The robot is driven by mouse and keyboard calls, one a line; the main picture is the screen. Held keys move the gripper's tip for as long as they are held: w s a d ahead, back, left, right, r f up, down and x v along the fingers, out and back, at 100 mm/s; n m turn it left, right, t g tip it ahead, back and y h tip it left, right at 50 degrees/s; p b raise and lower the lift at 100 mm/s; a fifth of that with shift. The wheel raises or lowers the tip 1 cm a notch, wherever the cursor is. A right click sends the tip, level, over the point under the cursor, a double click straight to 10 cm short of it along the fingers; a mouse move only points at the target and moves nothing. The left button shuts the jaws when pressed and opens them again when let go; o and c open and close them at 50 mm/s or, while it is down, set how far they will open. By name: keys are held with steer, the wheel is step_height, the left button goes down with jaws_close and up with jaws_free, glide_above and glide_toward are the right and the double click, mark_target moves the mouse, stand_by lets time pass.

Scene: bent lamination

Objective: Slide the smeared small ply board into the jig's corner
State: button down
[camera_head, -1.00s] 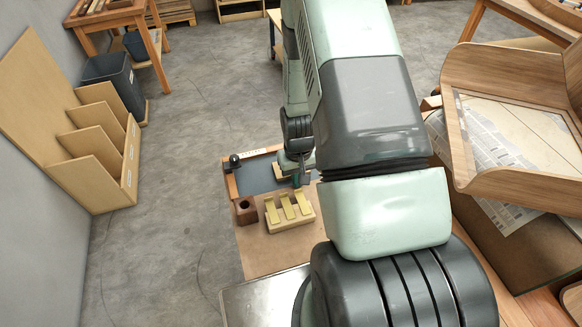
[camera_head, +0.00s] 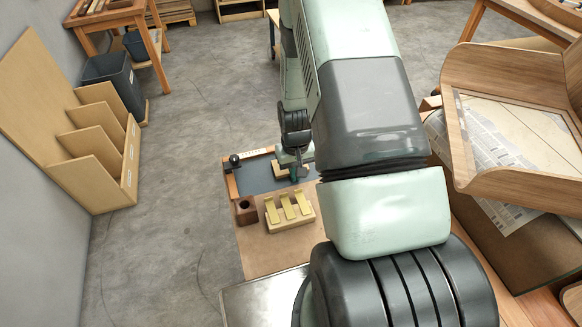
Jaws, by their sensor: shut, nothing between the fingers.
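The jig is a dark blue-grey bed (camera_head: 254,178) with wooden strips along its left side and far side, which meet at the far-left corner near a black knob (camera_head: 234,160). A small pale piece (camera_head: 279,171), which looks like the small ply board, lies on the bed right of its middle. My gripper (camera_head: 294,177) is low over the bed, just right of this piece. Its fingers are shut and empty; they are too small to show whether they touch the board. Any smear on the board cannot be made out. My arm hides the jig's right part.
A block with several yellow strips (camera_head: 289,211) stands in front of the jig, with a dark wooden cup (camera_head: 245,210) left of it. A curved wooden form (camera_head: 510,75) stands at the right. The bed's left half is clear.

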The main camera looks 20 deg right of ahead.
steer(key=shift+w, duration=1.9)
steer(key=shift+s+r, duration=0.1)
steer(key=shift+s, duration=0.55)
steer(key=shift+r, duration=3.4)
steer(key=shift+a, duration=0.1)
